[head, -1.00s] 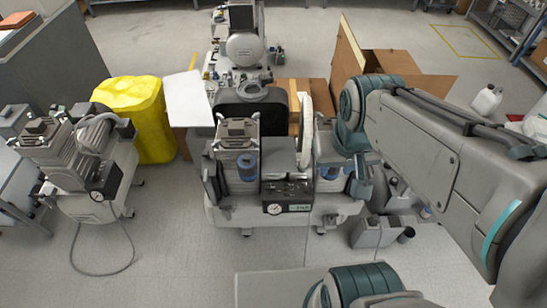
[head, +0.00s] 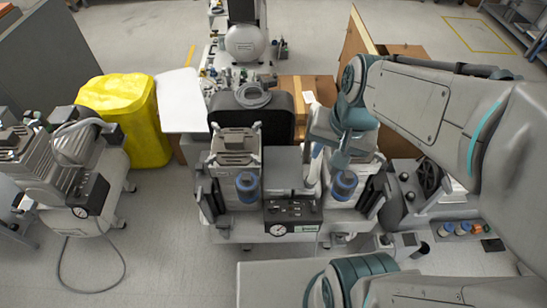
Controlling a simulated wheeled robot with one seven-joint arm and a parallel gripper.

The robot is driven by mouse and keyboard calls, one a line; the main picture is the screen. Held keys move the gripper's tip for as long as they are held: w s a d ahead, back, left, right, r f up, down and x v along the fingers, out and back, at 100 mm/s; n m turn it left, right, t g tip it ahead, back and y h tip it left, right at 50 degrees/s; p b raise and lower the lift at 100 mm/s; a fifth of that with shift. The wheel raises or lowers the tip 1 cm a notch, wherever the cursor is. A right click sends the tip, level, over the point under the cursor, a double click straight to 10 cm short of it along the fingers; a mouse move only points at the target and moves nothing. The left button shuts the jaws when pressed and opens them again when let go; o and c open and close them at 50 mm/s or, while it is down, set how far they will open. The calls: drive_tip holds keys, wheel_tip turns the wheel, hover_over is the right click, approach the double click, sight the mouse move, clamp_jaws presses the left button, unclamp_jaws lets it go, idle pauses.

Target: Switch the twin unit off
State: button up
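The twin unit (head: 232,222) stands in the middle of the head view, on a pale wheeled base. It has a finned compressor head on each side, with a blue-capped cylinder in front of each. Its dark control panel (head: 293,212) is at the front centre, with a round white gauge (head: 278,230) and small controls too small to read. My gripper (head: 316,170) hangs above and behind the panel, in front of the right-hand compressor head, and partly hides it. Its fingers are too unclear to tell open from shut. No contact with the panel shows.
A smaller compressor (head: 62,170) with its own gauge and a trailing hose stands at left. A yellow-covered bin (head: 128,115) is behind it. Another machine (head: 440,200) stands at right. Cardboard boxes (head: 305,88) and another unit (head: 245,42) are behind. Floor shows at front left.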

drive_tip(key=w+a+f+m+g+y+b, duration=0.1)
drive_tip(key=w+f+m+b, duration=0.2)
drive_tip(key=f+m+b, duration=0.45)
drive_tip(key=w+a+f+m+y+b, duration=0.1)
drive_tip(key=w+a+f+m+b, duration=0.3)
drive_tip(key=f, duration=0.7)
drive_tip(key=w+d+f+m+g+y+b, duration=0.1)
drive_tip(key=w+f+m+b, duration=0.1)
drive_tip(key=f+b, duration=0.6)
drive_tip(key=m+b, duration=0.1)
drive_tip(key=b, duration=0.5)
approach(275, 207)
drive_tip(key=x, duration=0.8)
drive_tip(key=shift+w+a+f, duration=0.1)
drive_tip(key=shift+a+f, duration=0.1)
drive_tip(key=shift+f, duration=0.15)
clamp_jaws()
